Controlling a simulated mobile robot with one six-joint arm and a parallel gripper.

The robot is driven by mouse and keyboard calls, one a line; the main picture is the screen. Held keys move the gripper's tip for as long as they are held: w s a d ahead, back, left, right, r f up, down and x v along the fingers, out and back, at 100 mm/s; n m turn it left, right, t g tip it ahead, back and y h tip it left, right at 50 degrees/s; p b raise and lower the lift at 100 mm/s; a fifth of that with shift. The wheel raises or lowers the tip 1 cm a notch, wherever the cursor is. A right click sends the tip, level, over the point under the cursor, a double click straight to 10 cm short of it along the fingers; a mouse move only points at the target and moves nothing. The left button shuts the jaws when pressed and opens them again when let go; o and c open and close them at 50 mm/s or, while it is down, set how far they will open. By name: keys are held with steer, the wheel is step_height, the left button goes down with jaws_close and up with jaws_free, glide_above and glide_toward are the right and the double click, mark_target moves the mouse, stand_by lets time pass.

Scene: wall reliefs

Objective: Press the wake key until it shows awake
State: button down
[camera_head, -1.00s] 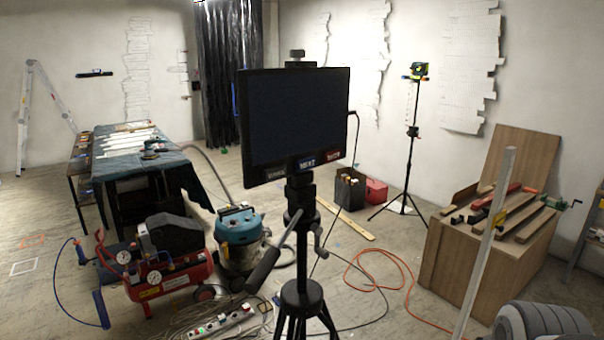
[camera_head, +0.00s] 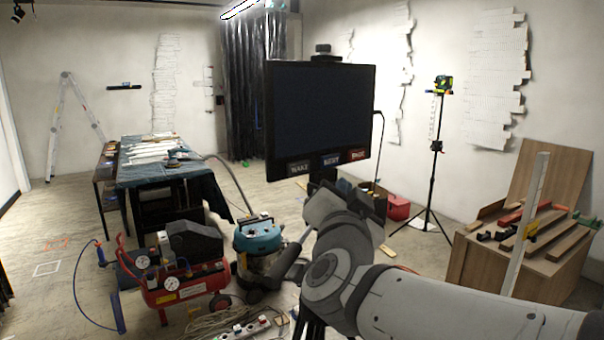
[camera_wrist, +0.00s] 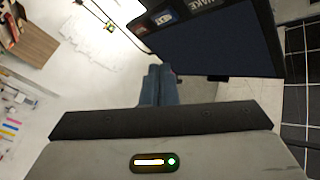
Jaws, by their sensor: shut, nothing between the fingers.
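A dark, blank screen (camera_head: 318,112) stands upright on a tripod in the head view. My gripper (camera_wrist: 161,69) is shut and empty, apart from the keys. In the head view my arm's end is just below the screen, and the fingers cannot be made out.
A red compressor (camera_head: 180,287) and a blue-topped vacuum (camera_head: 258,240) stand on the floor at lower left. A wooden crate (camera_head: 500,268) with clamps stands at right. A tripod with a green device (camera_head: 443,84) is behind.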

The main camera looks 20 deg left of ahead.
mark_target(306, 166)
stand_by(0.3)
steer(key=w+a+p, duration=0.1)
steer(key=w+a, duration=0.3)
steer(key=a, duration=0.3)
steer(key=shift+w+a, duration=0.2)
steer(key=shift+w, duration=0.15)
steer(key=shift+w+a, duration=0.1)
stand_by(1.9)
steer(key=shift+w+a, duration=0.15)
steer(key=shift+a, duration=0.1)
steer(key=shift+w+a+p, duration=0.2)
steer(key=shift+a+p, duration=0.1)
steer(key=shift+a, duration=0.1)
stand_by(0.7)
steer(key=shift+s+d+b, duration=0.35)
steer(key=shift+s+d, duration=0.1)
steer(key=shift+d, duration=0.3)
